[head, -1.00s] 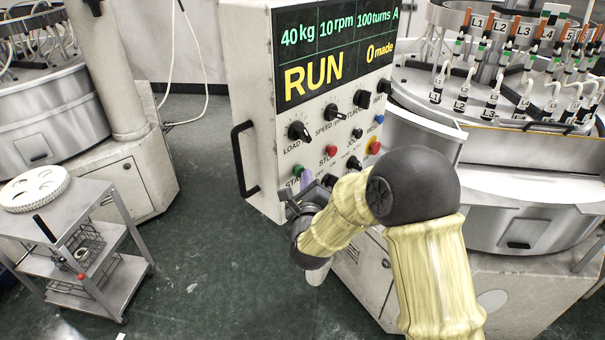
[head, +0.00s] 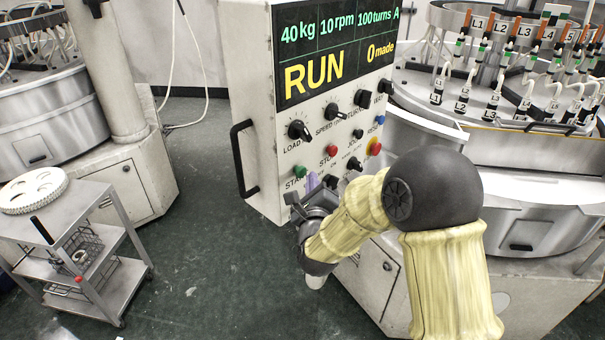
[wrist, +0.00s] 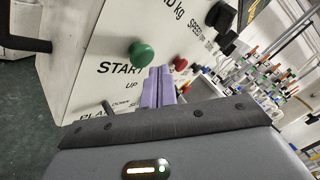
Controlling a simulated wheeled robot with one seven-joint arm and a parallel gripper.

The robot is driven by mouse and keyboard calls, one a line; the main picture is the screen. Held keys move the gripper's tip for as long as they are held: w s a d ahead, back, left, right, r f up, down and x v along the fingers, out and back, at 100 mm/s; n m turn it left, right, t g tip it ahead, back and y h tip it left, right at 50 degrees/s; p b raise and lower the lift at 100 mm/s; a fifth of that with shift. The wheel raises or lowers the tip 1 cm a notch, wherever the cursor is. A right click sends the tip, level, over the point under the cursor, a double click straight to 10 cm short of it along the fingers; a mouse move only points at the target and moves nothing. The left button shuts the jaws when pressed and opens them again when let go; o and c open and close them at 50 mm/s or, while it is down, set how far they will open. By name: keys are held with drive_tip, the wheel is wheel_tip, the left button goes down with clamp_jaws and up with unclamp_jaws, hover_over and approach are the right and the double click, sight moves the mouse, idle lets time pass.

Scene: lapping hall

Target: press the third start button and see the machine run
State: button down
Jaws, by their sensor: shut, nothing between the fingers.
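The control panel (head: 265,140) shows "RUN", "40 kg", "10 rpm", "100 turns A" and "0 made" on its display (head: 335,45). The green start button (head: 299,172) is at the panel's lower left, with the red stop button (head: 331,150) to its right. My gripper (head: 311,182) is shut and empty, its purple fingertips below and right of the green button. In the wrist view the fingertips (wrist: 158,85) lie below and right of the green button (wrist: 142,53), apart from it in the picture. The lapping machine (head: 520,150) stands behind, at the right; its motion cannot be told.
A grey trolley (head: 75,225) with a white disc (head: 33,190) stands at the left. Another machine (head: 50,105) is behind it. A black handle (head: 240,160) sticks out from the panel's left side. The green floor between trolley and panel is clear.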

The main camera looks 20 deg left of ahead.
drive_tip(key=d+b, duration=0.1)
drive_tip(key=s+d+b, duration=0.1)
drive_tip(key=d, duration=0.1)
drive_tip(key=s+d, duration=0.1)
drive_tip(key=shift+d+b, duration=0.3)
drive_tip(key=shift+b, duration=0.1)
drive_tip(key=shift+w, duration=0.1)
idle(1.1)
